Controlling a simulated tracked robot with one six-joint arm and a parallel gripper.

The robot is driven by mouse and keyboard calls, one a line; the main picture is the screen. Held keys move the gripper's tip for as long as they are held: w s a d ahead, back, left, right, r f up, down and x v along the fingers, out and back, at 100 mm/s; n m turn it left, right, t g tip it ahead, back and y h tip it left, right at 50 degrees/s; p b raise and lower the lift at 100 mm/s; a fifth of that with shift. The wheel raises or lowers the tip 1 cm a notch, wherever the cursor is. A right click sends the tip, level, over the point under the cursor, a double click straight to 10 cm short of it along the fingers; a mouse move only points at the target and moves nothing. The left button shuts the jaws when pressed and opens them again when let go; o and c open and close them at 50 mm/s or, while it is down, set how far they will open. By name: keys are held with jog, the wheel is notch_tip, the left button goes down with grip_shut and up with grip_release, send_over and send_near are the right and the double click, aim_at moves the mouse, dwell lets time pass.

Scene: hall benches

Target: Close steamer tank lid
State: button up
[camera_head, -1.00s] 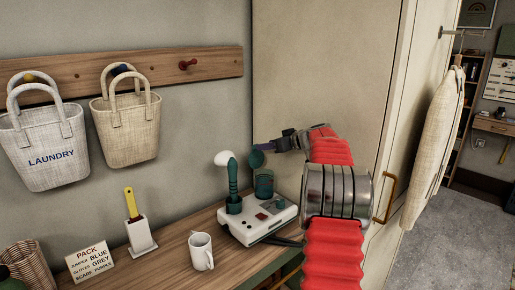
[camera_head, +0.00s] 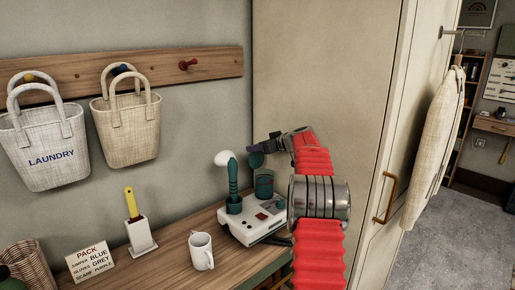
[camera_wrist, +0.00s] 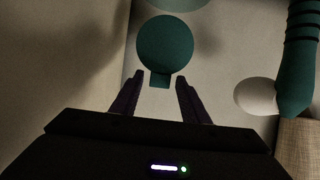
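The steamer (camera_head: 252,221) is a white base on the bench with a dark green tank (camera_head: 264,184) at its back right. The tank's round green lid (camera_head: 256,160) stands up, open, above the tank. In the wrist view the lid (camera_wrist: 165,42) is a disc with a small tab at its lower edge. My gripper (camera_wrist: 160,78) is open, its dark fingers on either side of the tab; I cannot tell whether they touch it. In the head view my gripper (camera_head: 257,147) is beside the top of the lid, partly overlapping it.
The steamer's green handle with white head (camera_head: 228,164) stands left of the tank. A white mug (camera_head: 201,251), a brush in a white holder (camera_head: 139,234) and a packing sign (camera_head: 90,261) are on the bench (camera_head: 170,268). A tall cabinet (camera_head: 325,70) stands behind.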

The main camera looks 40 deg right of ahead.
grip_shut()
dwell(0.3)
jog(key=shift+s, duration=0.1)
